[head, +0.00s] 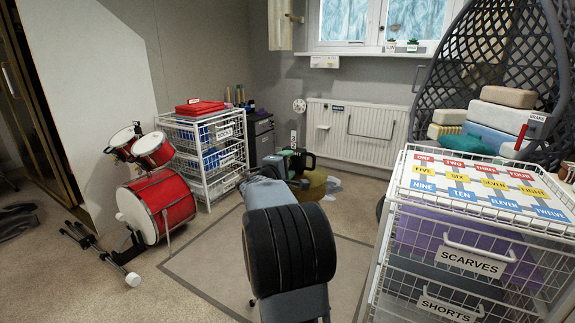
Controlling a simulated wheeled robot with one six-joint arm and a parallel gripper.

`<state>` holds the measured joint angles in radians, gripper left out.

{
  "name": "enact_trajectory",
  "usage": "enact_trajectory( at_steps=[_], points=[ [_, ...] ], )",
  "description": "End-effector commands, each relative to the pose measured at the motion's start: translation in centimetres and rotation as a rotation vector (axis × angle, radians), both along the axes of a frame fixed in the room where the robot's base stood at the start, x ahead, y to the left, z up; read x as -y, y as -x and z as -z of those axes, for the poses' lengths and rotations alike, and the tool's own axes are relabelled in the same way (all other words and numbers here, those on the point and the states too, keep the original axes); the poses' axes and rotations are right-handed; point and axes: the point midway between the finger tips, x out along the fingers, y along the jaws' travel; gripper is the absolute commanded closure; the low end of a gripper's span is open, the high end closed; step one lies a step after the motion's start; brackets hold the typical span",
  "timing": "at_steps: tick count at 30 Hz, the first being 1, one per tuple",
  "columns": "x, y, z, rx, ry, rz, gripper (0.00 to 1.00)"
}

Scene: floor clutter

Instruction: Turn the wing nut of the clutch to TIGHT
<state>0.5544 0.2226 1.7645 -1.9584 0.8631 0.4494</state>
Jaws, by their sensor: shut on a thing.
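My arm reaches forward from the bottom middle, and its dark end, my gripper (275,166), is small and partly hidden behind my own arm link. It is at a black piece with white lettering ending in "HT" (300,161), which seems to be part of the clutch. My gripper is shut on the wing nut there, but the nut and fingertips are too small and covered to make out. Which way the nut points cannot be told. A pale upright piece (293,138) stands just behind.
A red drum kit (164,205) stands left, by a white wire drawer unit (205,165). An ochre round pouf (312,186) sits beyond my arm. A radiator (355,133) lines the back wall.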

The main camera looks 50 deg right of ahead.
Motion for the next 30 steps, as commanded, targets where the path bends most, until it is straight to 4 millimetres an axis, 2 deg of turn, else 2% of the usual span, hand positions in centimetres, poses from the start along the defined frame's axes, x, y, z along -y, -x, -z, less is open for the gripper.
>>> enact_trajectory(
  at_steps=[9, 22, 23, 30],
  points=[
    [-0.03, -0.06, 0.04, 0.068, -0.017, -0.002, 0.64],
    [-0.05, -0.07, 0.04, 0.075, -0.018, -0.002, 0.64],
    [-0.05, -0.07, 0.04, 0.075, -0.018, -0.002, 0.40],
    [0.00, -0.01, 0.04, 0.075, -0.018, -0.001, 0.17]
  ],
)
